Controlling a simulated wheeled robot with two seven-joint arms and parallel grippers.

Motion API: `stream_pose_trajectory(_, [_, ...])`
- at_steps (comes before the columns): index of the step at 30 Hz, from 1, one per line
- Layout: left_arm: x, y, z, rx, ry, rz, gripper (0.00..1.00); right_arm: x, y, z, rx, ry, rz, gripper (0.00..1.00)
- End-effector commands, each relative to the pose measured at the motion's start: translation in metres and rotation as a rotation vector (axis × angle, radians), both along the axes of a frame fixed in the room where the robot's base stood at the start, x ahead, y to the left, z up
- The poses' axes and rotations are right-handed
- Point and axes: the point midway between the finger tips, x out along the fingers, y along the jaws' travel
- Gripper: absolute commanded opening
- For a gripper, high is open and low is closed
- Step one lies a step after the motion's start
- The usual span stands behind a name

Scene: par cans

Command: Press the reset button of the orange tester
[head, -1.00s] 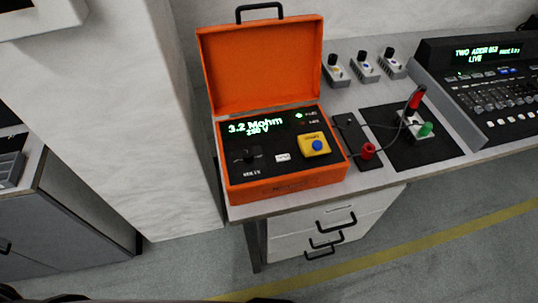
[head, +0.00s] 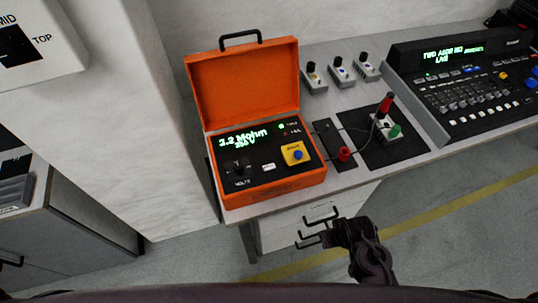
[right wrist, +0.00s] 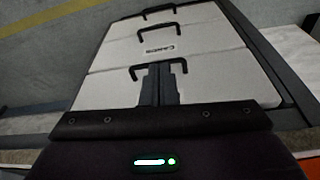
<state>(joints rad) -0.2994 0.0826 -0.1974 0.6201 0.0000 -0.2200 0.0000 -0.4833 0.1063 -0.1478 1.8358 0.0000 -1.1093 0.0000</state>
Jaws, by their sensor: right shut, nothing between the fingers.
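The orange tester (head: 257,190) stands open on the bench, its lid (head: 243,86) raised. Its black panel has a lit green readout (head: 243,139), a dark knob (head: 238,168), a small white part (head: 268,167) and a yellow block (head: 291,149) with a round blue button (head: 298,155). The panel's small labels are too blurred to read surely. My right gripper (head: 326,237) is below the bench edge, in front of the drawers, apart from the tester. The right wrist view shows its fingers (right wrist: 158,84) shut and empty. My left gripper is not in view.
Three small switch boxes (head: 342,76) stand behind. White drawers (right wrist: 165,45) with black handles are under the bench.

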Motion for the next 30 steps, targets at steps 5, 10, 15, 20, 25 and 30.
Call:
stream_pose_trajectory(5, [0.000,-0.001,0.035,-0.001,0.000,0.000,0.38,0.016,0.004,0.137,0.003,-0.062,0.016,0.00])
stream_pose_trajectory(10, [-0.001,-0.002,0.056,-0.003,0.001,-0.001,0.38,0.047,0.030,0.248,-0.007,-0.228,0.159,0.00])
stream_pose_trajectory(15, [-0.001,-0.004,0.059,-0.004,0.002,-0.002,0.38,0.110,0.107,0.306,-0.038,-0.541,0.543,0.00])
stream_pose_trajectory(20, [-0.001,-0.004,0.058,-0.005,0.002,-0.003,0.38,0.141,0.179,0.312,-0.045,-0.745,0.981,0.00])
stream_pose_trajectory(25, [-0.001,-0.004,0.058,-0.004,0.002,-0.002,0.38,0.147,0.196,0.291,-0.035,-0.767,1.323,0.00])
stream_pose_trajectory(30, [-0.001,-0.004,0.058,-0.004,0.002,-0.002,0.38,0.149,0.184,0.275,-0.013,-0.718,1.485,0.00])
